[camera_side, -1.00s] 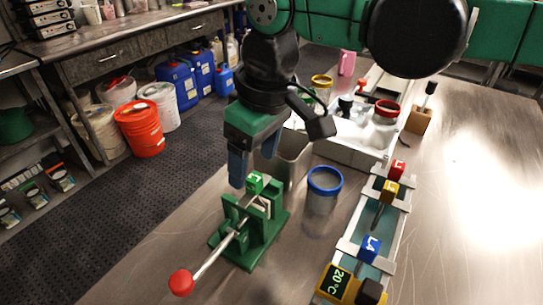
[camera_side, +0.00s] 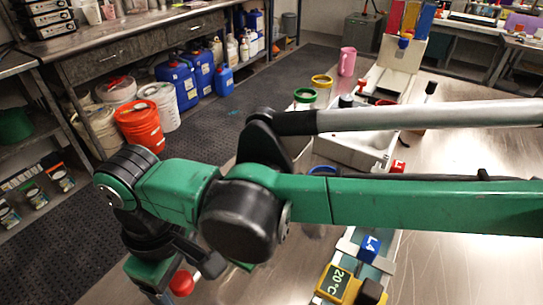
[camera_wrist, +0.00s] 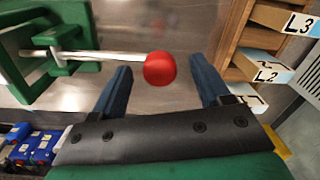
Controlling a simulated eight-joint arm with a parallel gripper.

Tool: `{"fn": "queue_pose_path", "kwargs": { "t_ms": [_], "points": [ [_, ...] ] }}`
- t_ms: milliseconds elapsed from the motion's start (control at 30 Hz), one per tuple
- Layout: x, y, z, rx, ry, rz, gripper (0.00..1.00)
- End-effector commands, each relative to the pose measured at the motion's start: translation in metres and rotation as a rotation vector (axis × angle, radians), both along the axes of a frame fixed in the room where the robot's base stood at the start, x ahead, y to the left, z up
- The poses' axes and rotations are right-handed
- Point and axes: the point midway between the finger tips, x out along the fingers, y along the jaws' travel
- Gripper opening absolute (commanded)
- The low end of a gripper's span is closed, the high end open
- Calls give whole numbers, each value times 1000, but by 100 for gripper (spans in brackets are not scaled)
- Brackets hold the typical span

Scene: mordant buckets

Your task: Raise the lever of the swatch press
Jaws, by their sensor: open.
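The swatch press is a green frame (camera_wrist: 38,62) at the left of the wrist view. Its silver lever (camera_wrist: 100,56) runs right to a red ball knob (camera_wrist: 160,69). My gripper (camera_wrist: 160,64) is open, with one blue finger on each side of the knob in that picture; contact cannot be told. In the side view the red knob (camera_side: 181,283) shows beside my gripper at the bottom left. My arm hides most of the press and the fingertips there.
Wooden drawers (camera_wrist: 262,68) labelled L2 and L3 stand right of the fingers in the wrist view. Bare metal table shows at the far right.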

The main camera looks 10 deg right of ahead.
Motion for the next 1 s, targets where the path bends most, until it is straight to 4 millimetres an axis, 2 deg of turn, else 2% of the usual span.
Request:
{"fn": "queue_pose_path", "kwargs": {
  "t_ms": [167,267,400,433,1000],
  "points": [
    [0,0,0,0,0,0,70],
    [0,0,0,0,0,0,47],
    [0,0,0,0,0,0,7],
    [0,0,0,0,0,0,0],
    [0,0,0,0,0,0,0]
  ]
}}
